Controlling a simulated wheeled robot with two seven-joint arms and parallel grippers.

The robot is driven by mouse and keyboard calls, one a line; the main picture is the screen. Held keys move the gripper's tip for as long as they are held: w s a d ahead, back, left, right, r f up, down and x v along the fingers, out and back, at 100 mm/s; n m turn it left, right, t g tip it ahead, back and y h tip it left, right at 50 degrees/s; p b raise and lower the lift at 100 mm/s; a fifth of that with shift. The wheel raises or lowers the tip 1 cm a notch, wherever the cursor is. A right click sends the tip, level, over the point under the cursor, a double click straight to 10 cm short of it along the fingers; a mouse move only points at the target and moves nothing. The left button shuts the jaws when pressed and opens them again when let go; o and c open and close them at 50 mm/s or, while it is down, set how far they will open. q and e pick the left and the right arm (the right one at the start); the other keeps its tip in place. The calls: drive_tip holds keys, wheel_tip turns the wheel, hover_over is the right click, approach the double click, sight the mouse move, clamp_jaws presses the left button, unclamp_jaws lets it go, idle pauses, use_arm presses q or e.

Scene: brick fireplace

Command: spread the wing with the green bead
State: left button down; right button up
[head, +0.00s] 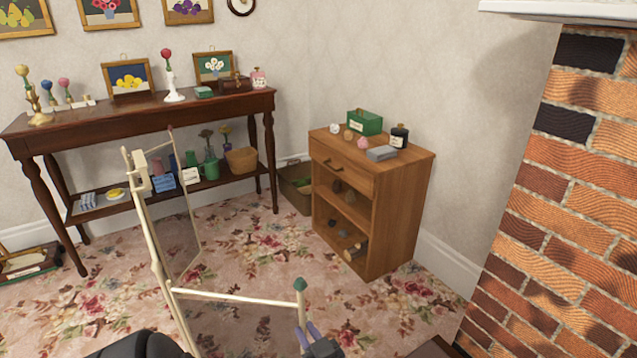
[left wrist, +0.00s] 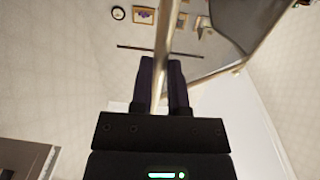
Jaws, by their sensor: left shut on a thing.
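A folding screen with a cream frame and see-through dark panels stands on the carpet in the lower left of the head view. The wing with the green bead (head: 235,297) has its top rail running across to a post at the right, and its lower part is cut off by the picture edge. The green bead (head: 300,284) tops that post. My left gripper (head: 307,336) has purple fingers just below the bead. In the left wrist view the fingers (left wrist: 161,82) are shut on the cream post (left wrist: 162,50), one on each side. My right gripper does not show.
Another screen panel (head: 180,235) stands at an angle at the left. A dark wood console table (head: 200,112) and a small wooden cabinet (head: 393,200) stand at the back. A brick fireplace (head: 570,200) fills the right. Carpet (head: 400,310) is clear between the post and cabinet.

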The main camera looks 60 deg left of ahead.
use_arm(q)
drive_tip(key=shift+s+d+m+t+p, duration=0.3)
drive_tip(key=shift+s+d, duration=0.15)
drive_tip(key=c, duration=0.6)
unclamp_jaws()
